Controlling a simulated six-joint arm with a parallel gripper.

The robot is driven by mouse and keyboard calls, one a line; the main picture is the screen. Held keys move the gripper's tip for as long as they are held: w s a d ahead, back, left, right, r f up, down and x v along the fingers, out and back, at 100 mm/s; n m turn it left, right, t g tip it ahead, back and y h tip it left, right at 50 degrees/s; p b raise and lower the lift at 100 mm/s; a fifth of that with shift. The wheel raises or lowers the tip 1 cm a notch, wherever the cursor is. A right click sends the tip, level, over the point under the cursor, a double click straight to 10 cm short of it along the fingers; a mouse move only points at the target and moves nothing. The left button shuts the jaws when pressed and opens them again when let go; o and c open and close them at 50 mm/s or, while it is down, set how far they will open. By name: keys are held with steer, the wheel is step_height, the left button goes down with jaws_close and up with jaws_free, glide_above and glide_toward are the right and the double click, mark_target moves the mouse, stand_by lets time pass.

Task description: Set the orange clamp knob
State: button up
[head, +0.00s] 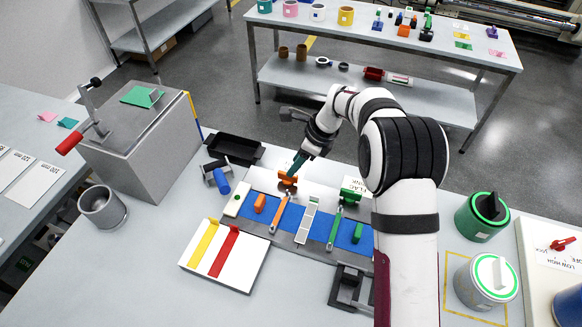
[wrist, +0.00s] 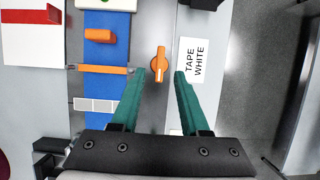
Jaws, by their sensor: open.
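The orange clamp knob (wrist: 160,66) shows in the wrist view on the pale grey surface, with its grip bar running nearly up and down the picture. In the head view the knob (head: 288,180) lies just below my gripper's fingertips. My gripper (wrist: 160,76) has two teal fingers, open and apart, with the knob seen between their tips. I see no contact, and the height gap is hard to judge. In the head view my gripper (head: 298,163) partly crowds the knob from above.
A white label reading "TAPE WHITE" (wrist: 194,60) lies right of the knob in the wrist view. An orange-ended bar (wrist: 103,69) crosses the blue strip (head: 318,223) on the left. A black tray (head: 236,147) and a blue-handled clamp (head: 221,182) stand nearby on the bench.

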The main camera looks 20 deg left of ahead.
steer(key=x, duration=0.4)
steer(key=shift+a+f, duration=0.15)
steer(key=shift+f, duration=0.15)
steer(key=shift+c, duration=0.2)
jaws_close()
